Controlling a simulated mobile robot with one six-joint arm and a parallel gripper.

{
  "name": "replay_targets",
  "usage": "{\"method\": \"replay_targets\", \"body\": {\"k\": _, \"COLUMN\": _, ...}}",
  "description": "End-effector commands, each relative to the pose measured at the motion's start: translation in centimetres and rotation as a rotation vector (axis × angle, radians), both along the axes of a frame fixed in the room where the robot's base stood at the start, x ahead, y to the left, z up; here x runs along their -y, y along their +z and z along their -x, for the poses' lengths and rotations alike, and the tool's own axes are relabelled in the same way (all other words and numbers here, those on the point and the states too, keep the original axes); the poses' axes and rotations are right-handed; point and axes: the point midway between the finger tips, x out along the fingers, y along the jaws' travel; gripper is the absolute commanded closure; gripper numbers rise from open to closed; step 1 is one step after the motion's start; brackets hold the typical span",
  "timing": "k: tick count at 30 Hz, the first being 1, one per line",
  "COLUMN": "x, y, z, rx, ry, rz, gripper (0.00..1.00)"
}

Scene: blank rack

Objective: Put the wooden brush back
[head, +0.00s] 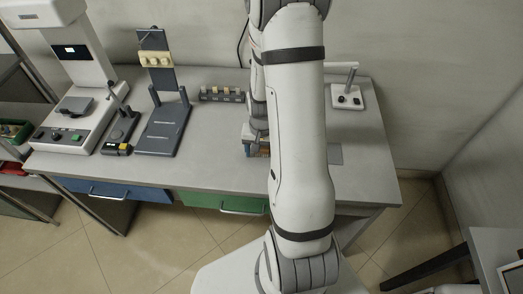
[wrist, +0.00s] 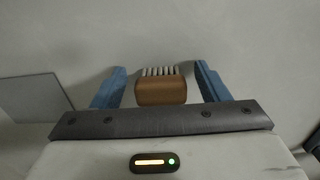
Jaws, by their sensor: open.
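The wooden brush (wrist: 160,93) has a brown body and a row of pale bristles on its far side. In the wrist view it lies between the two blue fingers of my gripper (wrist: 160,80), with a small gap on each side. My gripper is open and not closed on it. In the head view my gripper (head: 257,142) is low over the table, partly hidden by my arm. A brownish bit of the brush (head: 264,153) shows just beneath it.
The grey table (head: 225,160) carries a flat grey plate (head: 335,154), also in the wrist view (wrist: 40,98). A small rack with pegs (head: 222,95) stands behind my gripper. A white base with a post (head: 347,97) is at right; dark stands and a white device (head: 75,120) are left.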

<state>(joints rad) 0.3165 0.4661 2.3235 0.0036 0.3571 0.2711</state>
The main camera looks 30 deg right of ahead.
Motion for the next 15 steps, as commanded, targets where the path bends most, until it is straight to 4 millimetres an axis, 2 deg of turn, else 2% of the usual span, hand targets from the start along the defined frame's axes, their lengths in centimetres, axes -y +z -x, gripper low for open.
{"method": "replay_targets", "body": {"k": 8, "x": 0.0, "y": 0.7, "z": 0.0, "rx": 0.002, "ry": -0.001, "rz": 0.0, "gripper": 0.32}}
{"method": "replay_targets", "body": {"k": 11, "x": 0.1, "y": 2.0, "z": -0.1, "rx": 0.005, "ry": -0.001, "rz": 0.002, "gripper": 0.32}}
{"method": "replay_targets", "body": {"k": 15, "x": 0.1, "y": 4.7, "z": -0.1, "rx": 0.007, "ry": -0.001, "rz": 0.002, "gripper": 0.32}}
